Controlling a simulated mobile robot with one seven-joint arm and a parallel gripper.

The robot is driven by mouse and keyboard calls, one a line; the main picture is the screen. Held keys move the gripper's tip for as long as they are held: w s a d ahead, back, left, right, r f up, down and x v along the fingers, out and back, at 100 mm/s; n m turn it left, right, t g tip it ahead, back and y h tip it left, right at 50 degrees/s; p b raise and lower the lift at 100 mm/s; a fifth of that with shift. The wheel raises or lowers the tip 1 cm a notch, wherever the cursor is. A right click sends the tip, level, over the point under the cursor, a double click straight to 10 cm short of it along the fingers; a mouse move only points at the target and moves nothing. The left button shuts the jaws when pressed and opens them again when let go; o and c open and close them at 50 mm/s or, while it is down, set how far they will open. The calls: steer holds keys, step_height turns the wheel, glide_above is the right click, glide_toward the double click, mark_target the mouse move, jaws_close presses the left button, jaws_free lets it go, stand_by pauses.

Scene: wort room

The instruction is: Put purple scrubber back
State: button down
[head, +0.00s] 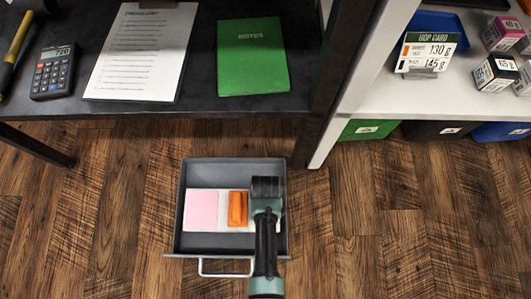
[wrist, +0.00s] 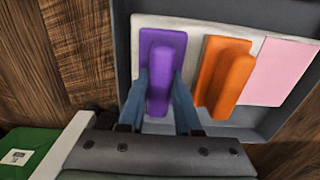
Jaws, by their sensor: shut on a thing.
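The purple scrubber (wrist: 163,62) shows in the wrist view between the two fingers of my gripper (wrist: 160,90), which is shut on it. It is upright over the left part of a white mat (wrist: 205,35), beside an orange scrubber (wrist: 231,80). Whether it rests on the mat or hangs just above it, I cannot tell. In the head view my gripper (head: 267,190) is over the right side of an open grey drawer (head: 224,169), and it hides the purple scrubber. The orange scrubber (head: 237,209) lies just to its left, with a pink pad (head: 202,210) further left.
The dark desk (head: 210,107) stands behind the drawer, with a green notebook (head: 252,57), a checklist and a calculator. A white shelf (head: 450,100) with small boxes is at the right. Wooden floor is clear around the drawer.

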steer(key=shift+f, duration=0.15)
steer(key=c, duration=0.6)
jaws_free()
step_height(320, 180, up, 12)
steer(key=p, duration=0.8)
steer(key=shift+r, duration=0.25)
